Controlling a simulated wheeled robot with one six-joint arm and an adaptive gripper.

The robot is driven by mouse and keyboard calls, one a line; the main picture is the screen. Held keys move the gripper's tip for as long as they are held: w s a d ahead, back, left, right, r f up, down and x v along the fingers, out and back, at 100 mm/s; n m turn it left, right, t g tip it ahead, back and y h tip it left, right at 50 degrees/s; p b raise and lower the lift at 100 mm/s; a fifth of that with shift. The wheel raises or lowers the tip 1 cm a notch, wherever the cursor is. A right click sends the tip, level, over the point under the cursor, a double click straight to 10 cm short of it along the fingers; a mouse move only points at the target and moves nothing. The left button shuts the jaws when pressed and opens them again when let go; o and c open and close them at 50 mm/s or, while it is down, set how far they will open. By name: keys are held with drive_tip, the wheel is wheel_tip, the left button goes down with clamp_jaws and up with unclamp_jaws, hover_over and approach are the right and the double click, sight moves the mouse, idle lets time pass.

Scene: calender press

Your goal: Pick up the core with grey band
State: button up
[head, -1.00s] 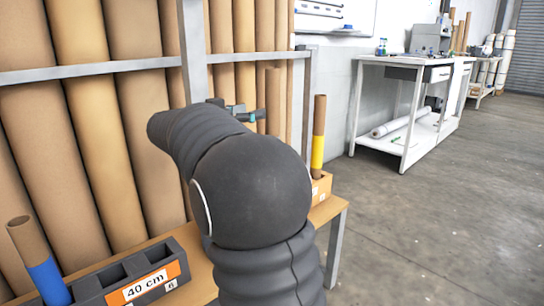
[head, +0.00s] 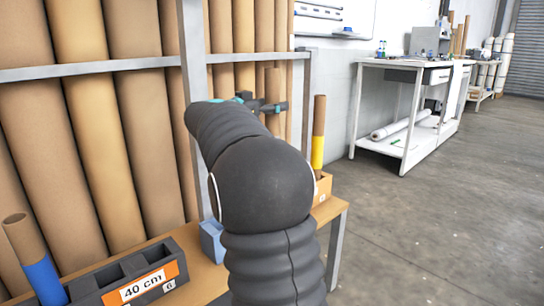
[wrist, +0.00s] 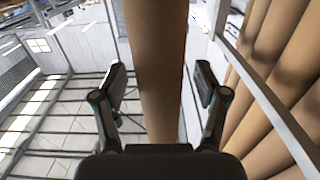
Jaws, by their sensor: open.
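My gripper (head: 264,104) is open at the upper middle of the head view, at the far end of my dark arm. A plain brown cardboard core (head: 272,82) stands upright there, with its top above the fingers. In the wrist view the same core (wrist: 158,50) runs between the two open fingers of my gripper (wrist: 161,85), with a gap on either side. No grey band shows on it; its lower part is hidden behind my arm in the head view.
A yellow-banded core (head: 319,130) stands just right in an orange-brown holder (head: 324,188). A blue box (head: 212,242) sits on the bench. Tall brown tubes (head: 90,130) lean behind a metal rail.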

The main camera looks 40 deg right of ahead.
clamp_jaws()
wheel_tip(320, 180, up, 18)
drive_tip(key=p, duration=0.6)
idle(0.4)
